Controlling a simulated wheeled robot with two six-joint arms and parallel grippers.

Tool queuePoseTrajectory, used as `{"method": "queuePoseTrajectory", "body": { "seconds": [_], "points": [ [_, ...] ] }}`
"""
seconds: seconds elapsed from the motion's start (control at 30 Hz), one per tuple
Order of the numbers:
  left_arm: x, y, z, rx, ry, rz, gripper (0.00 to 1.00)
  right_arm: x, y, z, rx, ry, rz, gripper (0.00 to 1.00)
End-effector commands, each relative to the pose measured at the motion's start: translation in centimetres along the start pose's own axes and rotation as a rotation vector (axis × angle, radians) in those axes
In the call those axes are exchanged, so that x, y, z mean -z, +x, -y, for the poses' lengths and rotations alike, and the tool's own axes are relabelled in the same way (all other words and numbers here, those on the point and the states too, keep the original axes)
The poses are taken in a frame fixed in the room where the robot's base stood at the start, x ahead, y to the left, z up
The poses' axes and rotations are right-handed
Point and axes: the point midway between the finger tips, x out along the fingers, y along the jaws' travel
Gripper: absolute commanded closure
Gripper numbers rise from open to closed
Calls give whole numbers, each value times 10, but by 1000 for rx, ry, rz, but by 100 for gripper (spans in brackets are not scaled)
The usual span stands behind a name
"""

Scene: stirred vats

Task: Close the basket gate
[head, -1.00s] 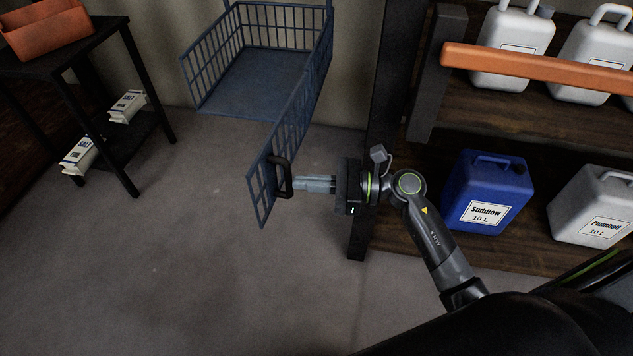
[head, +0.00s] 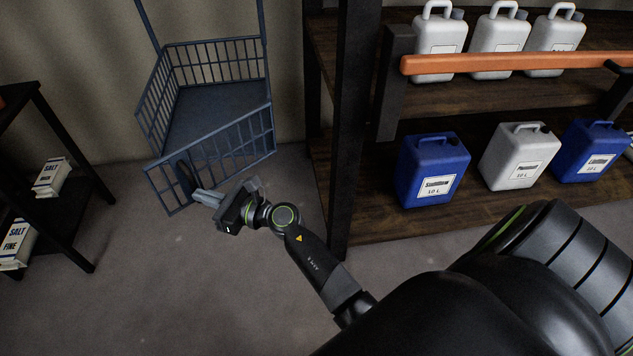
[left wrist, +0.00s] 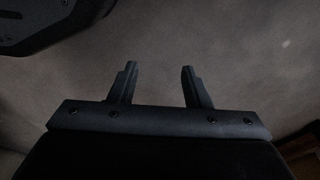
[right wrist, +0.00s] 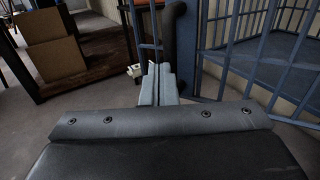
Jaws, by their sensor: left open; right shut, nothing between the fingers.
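The blue wire basket (head: 158,98) stands against the wall, its front partly covered by its gate (head: 235,148). The gate hinges at the basket's right side and angles outward, its left free end apart from the basket's left front corner. A dark handle (head: 183,178) is on the gate near that free end; it also shows in the right wrist view (right wrist: 171,35). My right gripper (head: 196,193) is shut and empty, its fingertips at the gate's outer face beside the handle; contact is unclear. My left gripper (left wrist: 160,75) is open and empty above the floor.
A shelf rack (head: 345,150) with blue and white jugs (head: 433,170) and an orange bar (head: 500,63) stands at the right. A dark side table (head: 62,225) with salt packs (head: 50,178) is at the left. The floor between is clear.

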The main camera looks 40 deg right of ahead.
Motion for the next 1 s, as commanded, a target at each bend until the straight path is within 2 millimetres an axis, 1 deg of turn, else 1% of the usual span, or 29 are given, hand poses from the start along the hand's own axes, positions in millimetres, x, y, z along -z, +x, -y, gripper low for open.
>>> {"method": "queuePoseTrajectory", "body": {
  "seconds": [0.03, 0.13, 0.27, 0.4, 0.5, 0.63, 0.73, 0.9, 1.0],
  "points": [
    [-1, 1, 0, 0, 0, 1, 56, -1, 12, 1, 46, 5, 4, 100],
    [1, 0, -1, -1, -1, -1, 56, 0, 35, 7, 135, 3, 3, 100],
    [5, -10, -4, -9, -6, -1, 56, 1, 64, 20, 126, -3, 1, 100],
    [12, -27, -8, -21, -13, -1, 56, 2, 91, 35, 126, -2, 0, 100],
    [15, -40, -10, -29, -16, 0, 56, 2, 107, 45, 127, -1, 0, 100],
    [18, -55, -13, -38, -20, 2, 56, 1, 123, 57, 132, 1, 0, 100],
    [18, -64, -15, -44, -22, 4, 56, 1, 131, 64, 182, 0, 0, 100],
    [19, -73, -17, -50, -24, 5, 56, 0, 140, 73, 233, 0, 1, 100],
    [19, -76, -17, -51, -24, 6, 56, 1, 143, 75, 248, 1, 0, 100]
  ]
}}
